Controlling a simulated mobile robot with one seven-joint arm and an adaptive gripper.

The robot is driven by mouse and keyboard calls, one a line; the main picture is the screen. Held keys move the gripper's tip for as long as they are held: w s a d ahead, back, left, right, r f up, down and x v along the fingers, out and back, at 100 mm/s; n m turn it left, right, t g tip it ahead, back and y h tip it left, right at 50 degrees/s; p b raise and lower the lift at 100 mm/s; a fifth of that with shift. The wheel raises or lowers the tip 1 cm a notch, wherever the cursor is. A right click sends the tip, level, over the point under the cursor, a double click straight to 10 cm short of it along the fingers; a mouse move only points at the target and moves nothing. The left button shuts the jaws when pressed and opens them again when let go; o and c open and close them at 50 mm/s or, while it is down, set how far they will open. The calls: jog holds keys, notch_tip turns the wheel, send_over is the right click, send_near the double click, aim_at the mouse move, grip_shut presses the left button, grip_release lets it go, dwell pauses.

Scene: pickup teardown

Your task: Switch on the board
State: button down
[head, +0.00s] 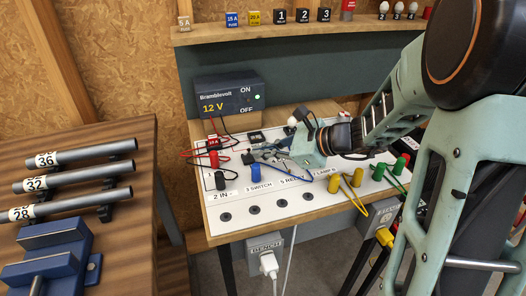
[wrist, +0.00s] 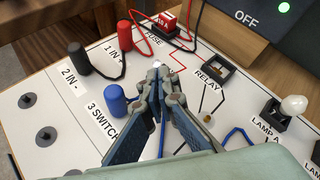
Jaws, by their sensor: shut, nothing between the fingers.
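The white board (head: 300,205) lies on a wooden bench, with labelled terminals and wires. My gripper (head: 251,157) is over its left-middle part. In the wrist view my gripper (wrist: 157,72) has its fingertips together and empty, close above the board between the blue terminal (wrist: 111,100) and the relay socket (wrist: 216,72). The "3 SWITCH" label (wrist: 103,121) shows beside the blue terminal. The fingers hide the board beneath them; no switch lever is clearly visible, and contact cannot be told. The 12 V supply (head: 228,99) behind the board shows a lit green light by ON.
Red (head: 214,158) and black (head: 220,180) terminals stand left of my gripper, near the red fuse (wrist: 167,20). A white bulb (wrist: 294,104) stands to the right. Yellow (head: 334,184) and green (head: 380,171) plugs with wires stand farther right. Pipes lie on a table at left.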

jog(key=shift+r, duration=0.1)
jog(key=shift+w+r+p, duration=0.1)
jog(key=shift+r+p, duration=0.05)
jog(key=shift+p, duration=0.75)
